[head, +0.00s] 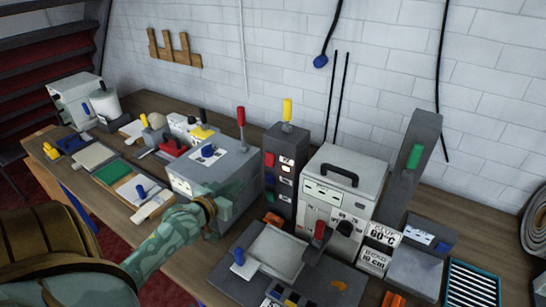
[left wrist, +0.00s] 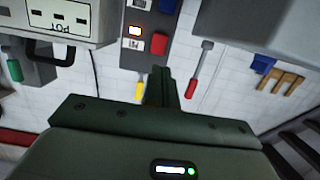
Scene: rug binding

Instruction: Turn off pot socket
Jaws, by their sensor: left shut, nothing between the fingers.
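A dark upright socket tower (head: 282,140) with a yellow-handled lever on top stands in the middle of the bench.
A grey box (head: 225,170) with a red-handled lever stands left of the tower, close to my left forearm. A grey plate (head: 275,250) lies in front. A tilted grey column (head: 410,165) with a green handle stands right. Tools and trays crowd the bench's left.

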